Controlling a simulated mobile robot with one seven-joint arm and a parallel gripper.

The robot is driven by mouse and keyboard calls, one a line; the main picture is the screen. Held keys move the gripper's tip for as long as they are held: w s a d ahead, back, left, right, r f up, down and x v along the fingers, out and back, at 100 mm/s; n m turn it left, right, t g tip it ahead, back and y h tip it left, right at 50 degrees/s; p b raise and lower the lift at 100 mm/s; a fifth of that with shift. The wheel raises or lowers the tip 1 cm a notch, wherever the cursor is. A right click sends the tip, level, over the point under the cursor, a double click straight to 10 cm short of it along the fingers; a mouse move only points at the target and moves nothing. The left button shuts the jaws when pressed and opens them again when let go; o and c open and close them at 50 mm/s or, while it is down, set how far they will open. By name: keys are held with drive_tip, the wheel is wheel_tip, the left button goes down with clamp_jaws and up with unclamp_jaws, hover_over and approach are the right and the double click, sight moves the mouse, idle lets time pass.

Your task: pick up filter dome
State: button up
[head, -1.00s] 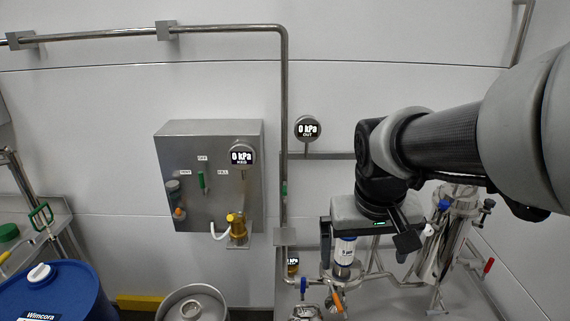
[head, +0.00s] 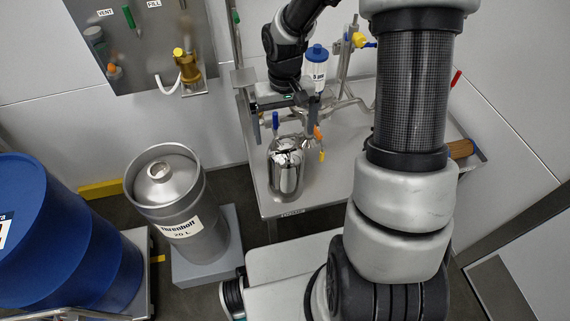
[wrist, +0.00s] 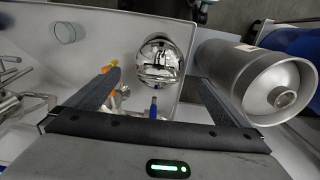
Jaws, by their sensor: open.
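The filter dome (head: 286,168) appears to be the shiny chrome, round-topped vessel standing upright at the front left of the steel table. It also shows in the wrist view (wrist: 161,60), beyond the fingertips and roughly between their lines. My gripper (wrist: 155,82) is open, with nothing between its fingers. In the head view my gripper (head: 280,112) is behind and above the dome, apart from it, and its fingers are partly hard to make out. The dome's lower back side is hidden.
A blue-capped filter cartridge (head: 317,72), pipes and coloured valve handles stand close to my gripper. The steel table (head: 335,180) is bare right of the dome. A steel keg (head: 172,195) and blue drum (head: 60,235) stand left.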

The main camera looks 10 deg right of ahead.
sight(285, 146)
wheel_tip(285, 146, down, 9)
drive_tip(key=b, duration=0.2)
drive_tip(key=shift+d+f+b, duration=0.1)
drive_tip(key=shift+b, duration=0.2)
